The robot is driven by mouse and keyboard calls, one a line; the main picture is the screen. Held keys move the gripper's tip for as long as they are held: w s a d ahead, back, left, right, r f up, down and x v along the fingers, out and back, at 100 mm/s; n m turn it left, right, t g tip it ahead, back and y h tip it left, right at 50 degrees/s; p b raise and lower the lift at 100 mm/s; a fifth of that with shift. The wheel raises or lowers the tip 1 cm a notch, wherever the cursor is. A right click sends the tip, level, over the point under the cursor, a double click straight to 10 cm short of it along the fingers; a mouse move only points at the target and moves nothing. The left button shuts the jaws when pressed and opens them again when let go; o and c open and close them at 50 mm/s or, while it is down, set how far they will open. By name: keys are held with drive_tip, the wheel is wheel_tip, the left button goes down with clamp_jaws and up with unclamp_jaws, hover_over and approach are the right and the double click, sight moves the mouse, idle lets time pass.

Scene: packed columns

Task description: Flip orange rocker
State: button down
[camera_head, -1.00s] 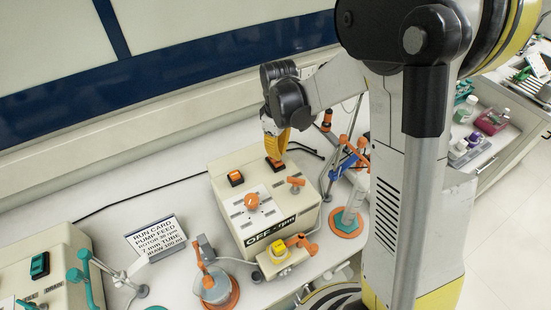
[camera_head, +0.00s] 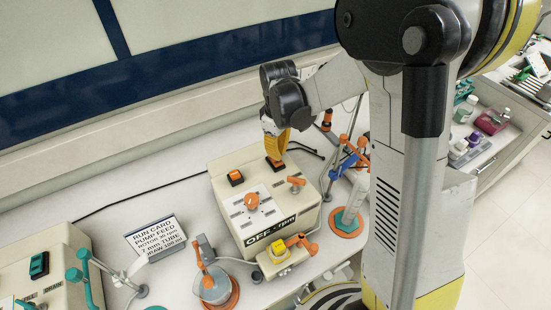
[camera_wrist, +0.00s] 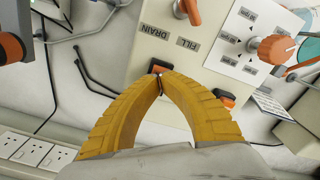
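The cream pump box (camera_head: 228,208) stands on the bench in the head view, with an "OFF rpm" label on its front. One orange rocker (camera_head: 236,178) sits in a black frame on its top left; it shows in the wrist view too (camera_wrist: 226,99). A second orange rocker (camera_head: 275,164) is at the back of the top, right under my gripper (camera_head: 275,156). In the wrist view my gripper's yellow fingers (camera_wrist: 160,76) arch together with tips meeting at this second rocker (camera_wrist: 160,68), which they mostly hide. I cannot tell its tilt or whether the tips touch it.
An orange knob (camera_head: 252,201) and an orange lever (camera_head: 296,182) stand up from the box top. A clamp stand (camera_head: 345,222) is on the right, a flask (camera_head: 215,288) in front, and a run card (camera_head: 155,238) to the left. Black cables lie behind the box.

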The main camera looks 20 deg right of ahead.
sight(278, 162)
drive_tip(key=shift+f+b, duration=1.35)
drive_tip(key=shift+f, duration=0.3)
idle(0.5)
drive_tip(key=shift+r, duration=0.15)
drive_tip(key=shift+r+p, duration=2.3)
drive_tip(key=shift+r, duration=1.05)
drive_tip(key=shift+s+r+b, duration=0.35)
drive_tip(key=shift+b, duration=0.2)
drive_tip(key=s+r+m+t+b, duration=0.1)
drive_tip(key=s+b, duration=0.1)
drive_tip(key=s+r+m+t+b, duration=0.1)
drive_tip(key=s+b, duration=0.1)
drive_tip(key=s, duration=0.1)
drive_tip(key=s+r+m+t+b, duration=0.1)
drive_tip(key=s+m+b, duration=0.1)
drive_tip(key=s, duration=0.1)
drive_tip(key=shift+r+t, duration=0.15)
drive_tip(key=shift+t, duration=0.15)
drive_tip(key=s+f+m+t+b, duration=0.3)
drive_tip(key=s+m+b, duration=0.1)
drive_tip(key=s, duration=0.4)
drive_tip(key=shift+t+b, duration=0.3)
drive_tip(key=shift+b, duration=0.5)
